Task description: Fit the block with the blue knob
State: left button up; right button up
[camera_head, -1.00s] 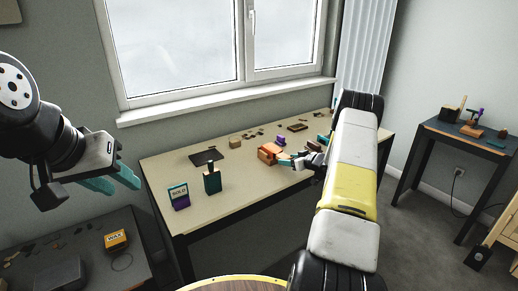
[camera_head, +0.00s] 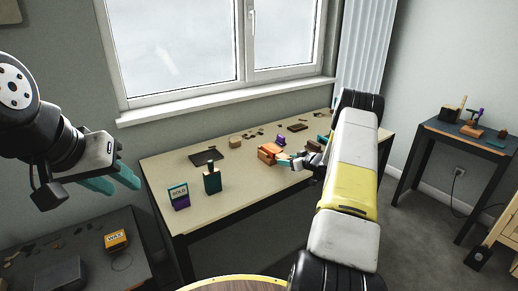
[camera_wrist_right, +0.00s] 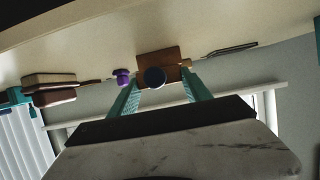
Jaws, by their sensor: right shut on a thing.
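The block with the blue knob (camera_wrist_right: 173,55) is brown wood. Its round dark-blue knob (camera_wrist_right: 155,78) faces the camera in the right wrist view. My right gripper (camera_wrist_right: 161,82) has a teal finger on each side of the block and is shut on it. In the head view my right gripper (camera_head: 286,159) is at the orange-brown wooden piece (camera_head: 267,152) on the long table; the knob is too small to make out there. My left gripper (camera_head: 112,184) is open and empty, in the air at the left, away from the table.
A dark side table (camera_head: 455,130) stands right; a low one with an orange box (camera_head: 116,240) stands left.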

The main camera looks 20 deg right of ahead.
aim_at(282, 156)
jog(key=shift+w+a, duration=0.25)
jog(key=shift+w, duration=0.45)
jog(key=shift+w+a, duration=0.3)
jog(key=shift+w, duration=0.35)
jog(key=shift+w+a, duration=0.25)
jog(key=shift+w, duration=0.45)
jog(key=shift+s+d, duration=0.25)
jog(key=shift+s, duration=0.45)
jog(key=shift+s+d, duration=0.3)
jog(key=shift+s, duration=0.35)
jog(key=shift+s+d, duration=0.25)
jog(key=shift+s, duration=0.45)
jog(key=shift+w+a, duration=0.4)
jog(key=shift+w, duration=0.6)
jog(key=shift+w+a, duration=0.35)
jog(key=shift+w, duration=0.65)
jog(key=shift+w+a, duration=0.4)
jog(key=shift+w, duration=0.6)
jog(key=o, duration=1.4)
